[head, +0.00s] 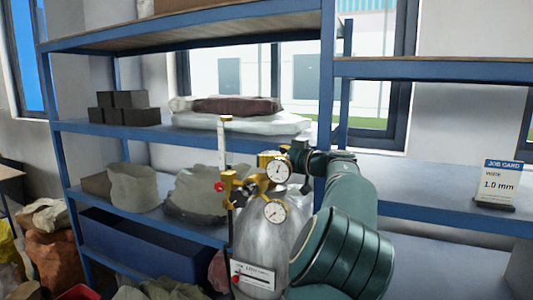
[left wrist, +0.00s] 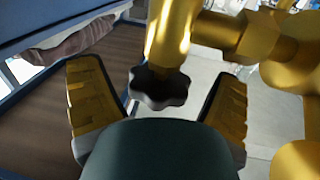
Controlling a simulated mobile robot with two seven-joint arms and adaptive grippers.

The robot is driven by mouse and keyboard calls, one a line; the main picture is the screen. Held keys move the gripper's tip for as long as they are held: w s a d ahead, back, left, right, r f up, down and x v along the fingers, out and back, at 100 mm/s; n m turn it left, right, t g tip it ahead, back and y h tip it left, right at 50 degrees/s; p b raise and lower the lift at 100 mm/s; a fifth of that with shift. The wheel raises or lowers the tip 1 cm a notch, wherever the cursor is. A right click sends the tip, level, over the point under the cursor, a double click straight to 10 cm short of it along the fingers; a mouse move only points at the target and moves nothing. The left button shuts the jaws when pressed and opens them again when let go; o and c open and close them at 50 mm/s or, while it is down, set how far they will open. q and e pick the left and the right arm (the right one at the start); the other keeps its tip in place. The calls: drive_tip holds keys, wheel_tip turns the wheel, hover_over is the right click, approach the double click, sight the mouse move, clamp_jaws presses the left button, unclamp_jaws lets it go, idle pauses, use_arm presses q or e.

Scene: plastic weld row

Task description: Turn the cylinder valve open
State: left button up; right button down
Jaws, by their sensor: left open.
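The grey gas cylinder (head: 255,240) stands upright in the lower middle of the head view, with brass fittings and two white gauges on top. In the left wrist view, the dark, lobed valve knob (left wrist: 160,88) sits on the end of a brass stem (left wrist: 170,35). My left gripper (left wrist: 158,82) is open, its two yellow-padded fingers on either side of the knob with visible gaps. In the head view, my left gripper (head: 298,156) is beside the brass fittings, its fingers partly hidden by the upper gauge (head: 278,170). My right gripper is not in view.
A blue shelf rack (head: 190,135) stands close behind the cylinder, holding sacks and dark boxes. A clear flow tube (head: 222,145) rises left of the gauges. The lower gauge (head: 274,211) sits close to my arm. A job card (head: 498,185) stands on the right shelf.

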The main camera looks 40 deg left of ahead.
use_arm(q)
drive_tip(key=shift+s+a, duration=0.15)
drive_tip(key=shift+a, duration=0.7)
drive_tip(key=shift+c, duration=0.2)
drive_tip(key=c, duration=1.2)
drive_tip(key=shift+c, duration=0.2)
